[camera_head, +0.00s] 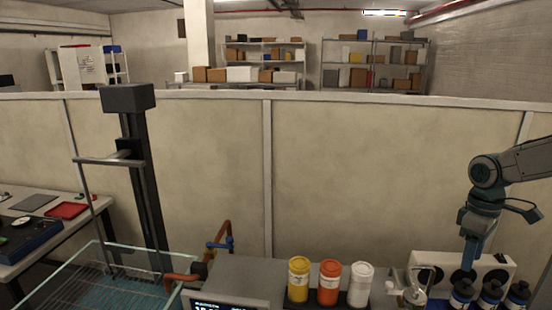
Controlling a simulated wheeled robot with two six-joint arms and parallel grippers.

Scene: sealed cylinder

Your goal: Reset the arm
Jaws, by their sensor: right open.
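My right arm comes in from the right edge and bends downward. My right gripper (470,262) points down at the lower right, in front of a white panel with dark round openings (508,266). It is open, and I see nothing held in it. Its fingertips are small and dark here. Dark bottles with blue parts (461,293) stand just below it; I cannot tell how far apart they are in depth. My left gripper is not in view.
A yellow jar (298,280), an orange jar (329,283) and a white jar (360,285) stand in a dark rack at bottom centre. A glass-walled tank (97,243) is at lower left. A side table holds a red tray (67,210). A beige partition (350,170) stands behind.

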